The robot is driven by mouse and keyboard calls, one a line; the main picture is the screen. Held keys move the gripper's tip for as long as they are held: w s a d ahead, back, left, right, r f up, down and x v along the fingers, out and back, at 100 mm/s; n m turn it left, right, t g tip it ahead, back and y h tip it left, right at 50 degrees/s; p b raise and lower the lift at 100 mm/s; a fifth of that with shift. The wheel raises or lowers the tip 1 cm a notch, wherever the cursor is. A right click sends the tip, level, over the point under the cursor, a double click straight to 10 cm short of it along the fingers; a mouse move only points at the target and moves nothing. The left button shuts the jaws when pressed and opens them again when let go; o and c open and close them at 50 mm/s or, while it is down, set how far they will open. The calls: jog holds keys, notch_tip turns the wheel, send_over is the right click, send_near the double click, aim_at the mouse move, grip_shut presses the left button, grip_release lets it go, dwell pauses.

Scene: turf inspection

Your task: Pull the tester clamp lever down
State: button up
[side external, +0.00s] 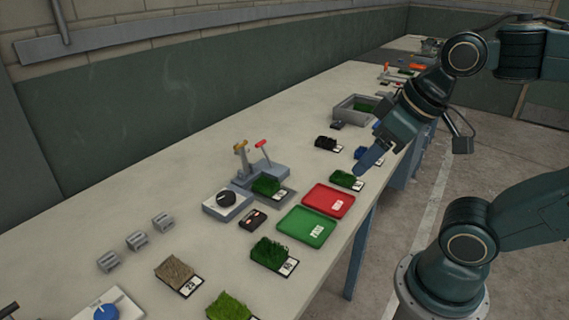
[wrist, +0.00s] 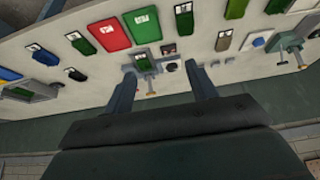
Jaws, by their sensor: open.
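The grey tester (side external: 285,176) stands on the table with a green turf sample (side external: 267,185) at its front. Two upright levers rise from it in the side external view: one with a yellow handle (side external: 240,146), one with a red handle (side external: 261,144). No label shows which is the clamp lever. My gripper (side external: 374,152) is open and empty, above the table's right edge, to the right of the tester and apart from both levers. In the wrist view my gripper (wrist: 161,72) has its two fingers spread wide, with the tester's turf sample (wrist: 144,63) showing between them.
A red tray (side external: 318,194) and a green tray (side external: 298,220) lie in front of the tester. Several turf samples and small grey blocks (side external: 136,240) are spread along the table. The wall side behind the tester is clear.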

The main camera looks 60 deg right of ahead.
jog(key=w, duration=0.1)
jog(key=m+g+h, duration=0.1)
jog(key=m+h, duration=0.1)
send_over(262, 146)
jog(key=s+a, duration=0.2)
jog(key=s, duration=0.3)
notch_tip(262, 146, down, 8)
jog(key=shift+w+d+r, duration=0.15)
jog(key=shift+r, duration=0.05)
jog(key=x, duration=1.3)
jog(key=shift+f, duration=0.45)
jog(key=c, duration=1.1)
